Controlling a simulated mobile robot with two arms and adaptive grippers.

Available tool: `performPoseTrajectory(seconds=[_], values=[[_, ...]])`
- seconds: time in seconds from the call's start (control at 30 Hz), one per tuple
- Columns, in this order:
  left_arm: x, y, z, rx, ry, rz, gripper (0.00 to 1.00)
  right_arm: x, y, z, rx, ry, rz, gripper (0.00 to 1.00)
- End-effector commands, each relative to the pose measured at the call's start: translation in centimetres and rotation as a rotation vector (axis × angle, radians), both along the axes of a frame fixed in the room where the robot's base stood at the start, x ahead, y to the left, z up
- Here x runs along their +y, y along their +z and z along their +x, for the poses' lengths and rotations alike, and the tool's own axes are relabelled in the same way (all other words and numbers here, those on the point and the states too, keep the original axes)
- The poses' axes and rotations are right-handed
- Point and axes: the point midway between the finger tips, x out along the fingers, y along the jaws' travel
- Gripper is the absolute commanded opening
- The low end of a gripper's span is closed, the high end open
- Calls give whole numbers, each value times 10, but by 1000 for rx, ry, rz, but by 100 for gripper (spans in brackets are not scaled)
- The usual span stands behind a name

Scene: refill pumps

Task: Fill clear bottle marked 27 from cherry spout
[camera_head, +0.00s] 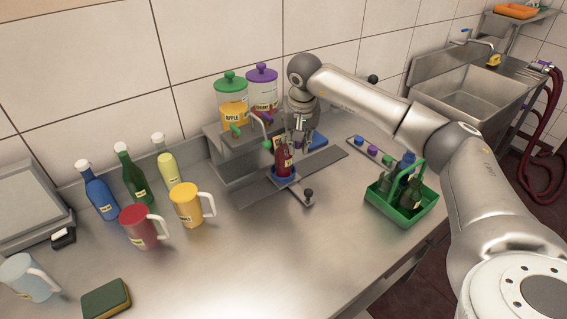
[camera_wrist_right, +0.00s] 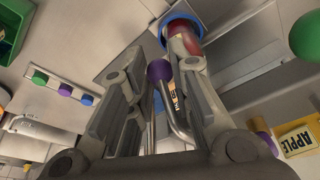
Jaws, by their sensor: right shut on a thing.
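The cherry dispenser (camera_head: 262,90) has a purple lid and stands at the back beside the green-lidded apple dispenser (camera_head: 232,100). A bottle with red contents (camera_head: 284,163) stands upright in a blue ring (camera_head: 283,179) below the spouts. The bottle and ring also show in the right wrist view (camera_wrist_right: 186,42). Its number cannot be read. My right gripper (camera_head: 299,142) is above and behind the bottle, shut on the purple-knobbed cherry tap handle (camera_wrist_right: 159,71), which shows between its fingers. The spout outlet is partly hidden by the gripper. My left gripper is not in view.
A green caddy (camera_head: 400,207) with bottles stands right of the bottle. Red (camera_head: 137,228) and yellow (camera_head: 188,206) pitchers and several capped bottles stand left. A black-knobbed lever (camera_head: 308,194) is in front of the ring. The front counter is mostly clear.

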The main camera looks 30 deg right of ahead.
Motion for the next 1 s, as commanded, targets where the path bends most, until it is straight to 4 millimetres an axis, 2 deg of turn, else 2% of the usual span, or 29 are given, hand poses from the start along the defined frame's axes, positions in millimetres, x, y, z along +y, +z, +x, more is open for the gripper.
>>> performPoseTrajectory(seconds=[0.03,0.47,0.9,0.93,1.0], values=[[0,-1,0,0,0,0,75,1,-6,-3,13,3,0,4],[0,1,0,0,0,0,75,1,-4,-3,13,3,0,4],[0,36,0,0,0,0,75,0,47,0,2,1,1,4],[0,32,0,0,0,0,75,0,42,-1,3,1,0,23],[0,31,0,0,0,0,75,0,41,-1,2,1,0,32]])
